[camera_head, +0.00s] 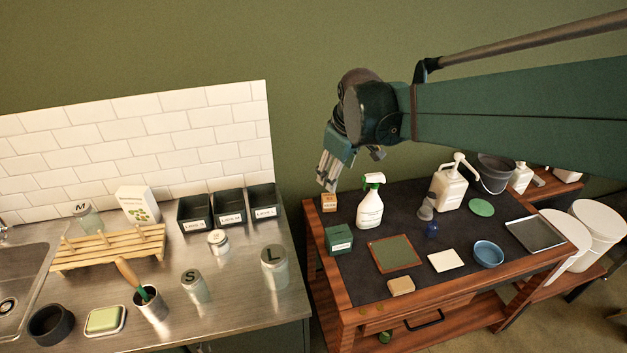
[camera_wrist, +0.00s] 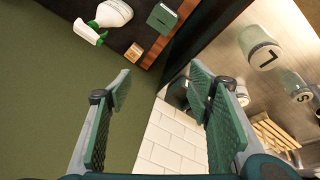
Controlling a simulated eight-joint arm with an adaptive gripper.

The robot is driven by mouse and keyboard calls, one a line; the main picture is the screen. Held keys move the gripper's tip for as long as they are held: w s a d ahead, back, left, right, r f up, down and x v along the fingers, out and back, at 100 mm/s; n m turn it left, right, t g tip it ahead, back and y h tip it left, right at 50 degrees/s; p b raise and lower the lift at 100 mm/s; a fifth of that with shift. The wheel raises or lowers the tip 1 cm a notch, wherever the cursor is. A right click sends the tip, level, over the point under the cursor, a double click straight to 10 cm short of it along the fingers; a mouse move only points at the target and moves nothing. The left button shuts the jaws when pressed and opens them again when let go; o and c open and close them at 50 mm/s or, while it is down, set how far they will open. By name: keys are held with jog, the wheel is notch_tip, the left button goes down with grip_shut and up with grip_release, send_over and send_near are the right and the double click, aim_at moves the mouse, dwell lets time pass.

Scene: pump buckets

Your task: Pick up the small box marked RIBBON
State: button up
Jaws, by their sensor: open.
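A small tan box (camera_head: 329,202) with a pale label stands at the back left corner of the dark-topped bench. A small green box (camera_head: 339,240) with a pale label stands in front of it. Both labels are too small to read, so I cannot tell which says RIBBON. My gripper (camera_head: 328,184) is open and empty, fingers down, and appears just above the tan box in the head view. In the wrist view, the tan box (camera_wrist: 134,52) and green box (camera_wrist: 162,17) lie beyond the fingertips (camera_wrist: 160,86), not between them.
A spray bottle (camera_head: 370,207) stands right of the tan box. A white pump bottle (camera_head: 449,188), blue bowl (camera_head: 488,254) and framed green mat (camera_head: 394,254) are further along the bench. A steel counter with jars (camera_head: 274,267) and black bins (camera_head: 262,202) lies left, across a gap.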

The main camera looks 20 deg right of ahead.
jog(key=w+d+f+n+g, duration=0.1)
jog(key=w+f+n, duration=0.15)
jog(key=w, duration=0.35)
jog(key=w+d+f+n, duration=0.1)
jog(key=w+f, duration=0.3)
jog(key=w, duration=0.1)
jog(key=n+g+b, duration=0.2)
jog(key=n+g, duration=0.1)
jog(key=n, duration=0.3)
send_over(329, 197)
jog(key=f, duration=2.5)
jog(key=shift+s+d+f, duration=0.1)
jog(key=shift+d+f, duration=0.1)
jog(key=shift+f, duration=0.35)
jog(key=shift+f, duration=1.3)
jog(key=shift+w+a+f, duration=0.1)
jog(key=shift+f, duration=1.2)
jog(key=shift+w+f, duration=0.1)
jog(key=shift+f, duration=1.2)
